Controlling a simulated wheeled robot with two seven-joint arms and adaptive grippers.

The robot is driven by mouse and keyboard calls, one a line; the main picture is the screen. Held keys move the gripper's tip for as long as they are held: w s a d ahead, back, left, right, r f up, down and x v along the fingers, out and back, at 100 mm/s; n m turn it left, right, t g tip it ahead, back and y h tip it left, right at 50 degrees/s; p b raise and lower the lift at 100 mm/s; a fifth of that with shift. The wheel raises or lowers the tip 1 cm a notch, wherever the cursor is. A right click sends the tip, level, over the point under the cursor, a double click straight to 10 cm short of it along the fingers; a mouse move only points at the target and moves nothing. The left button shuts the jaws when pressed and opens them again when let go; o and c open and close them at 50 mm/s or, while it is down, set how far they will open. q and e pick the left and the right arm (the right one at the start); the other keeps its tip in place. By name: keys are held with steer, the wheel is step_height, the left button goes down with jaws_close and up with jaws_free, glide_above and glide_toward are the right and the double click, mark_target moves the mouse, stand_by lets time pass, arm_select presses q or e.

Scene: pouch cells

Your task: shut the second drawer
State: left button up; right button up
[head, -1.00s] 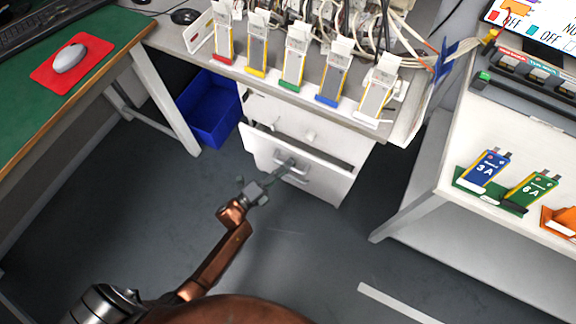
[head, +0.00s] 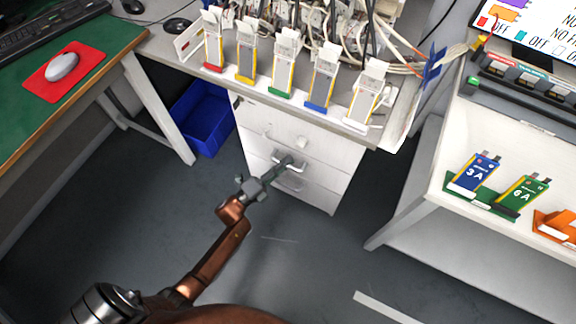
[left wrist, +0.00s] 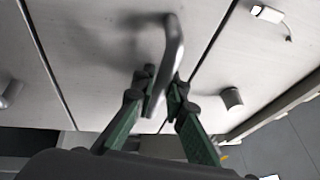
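The white drawer unit stands under the bench, and its second drawer (head: 325,174) looks flush with the fronts around it. My left gripper (head: 284,164) reaches that drawer's handle (head: 296,164) from the front left. In the left wrist view the grey bar handle (left wrist: 172,45) passes between the two fingertips of my left gripper (left wrist: 163,82). The fingers close in on it from both sides and seem to grip it. My right gripper is in neither view.
Above stands the bench (head: 225,80) with several upright pouch cells and loose cables. A blue bin (head: 205,118) sits on the floor left of the drawers. A white shelf (head: 410,212) with cells stands at the right. The floor in front is clear.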

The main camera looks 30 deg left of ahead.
arm_select(q)
steer(key=o, duration=0.4)
steer(key=shift+w, duration=0.1)
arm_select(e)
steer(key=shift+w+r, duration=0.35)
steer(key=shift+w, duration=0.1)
arm_select(q)
steer(key=shift+s+f, duration=0.1)
steer(key=shift+s, duration=0.2)
steer(key=v, duration=1.1)
steer(key=shift+s+a, duration=0.15)
steer(key=shift+s, duration=0.05)
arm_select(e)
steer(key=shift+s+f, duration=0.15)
